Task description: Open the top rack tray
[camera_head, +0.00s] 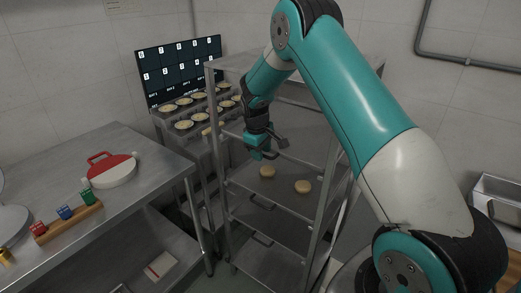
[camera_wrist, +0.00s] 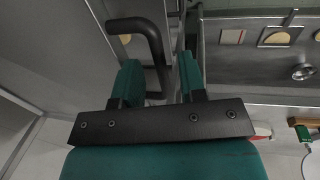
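A metal rack (camera_head: 327,205) stands in the middle of the head view with several trays stacked in it. My gripper (camera_head: 262,157) is at the front of the rack's upper part, by a dark handle (camera_head: 282,143). In the wrist view, my gripper (camera_wrist: 161,82) has its two teal fingers apart. A dark bent handle (camera_wrist: 152,38) runs down into the gap between them, with some space beside it. I cannot tell whether it touches a finger. My arm hides part of the top tray. Two round buns, one of them this bun (camera_head: 303,187), lie on a tray below.
Lower tray handles (camera_head: 262,203) stick out below my gripper. A counter with several filled dishes (camera_head: 184,125) and a dark menu screen (camera_head: 180,68) stand behind.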

